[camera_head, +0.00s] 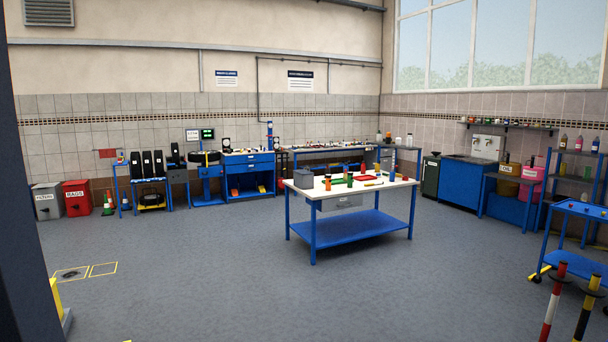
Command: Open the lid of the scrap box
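No box in view carries a label I can read as scrap. A grey bin (47,200) with a small label, perhaps reading METAL, stands on the floor against the far left wall. A red bin (77,198) labelled RAGS stands right beside it. Both look closed on top, but they are too small to be sure. A small grey box (303,179) sits on the left end of the worktable; whether it has a lid is unclear. Neither of my grippers is in view.
A white-topped worktable (345,194) with blue legs stands mid-room. Wide grey floor (190,270) lies open before it and the bins. A dark column fills the left edge. Striped posts (552,305) and a blue cart (578,262) stand at right. Cones (107,204) are beside the red bin.

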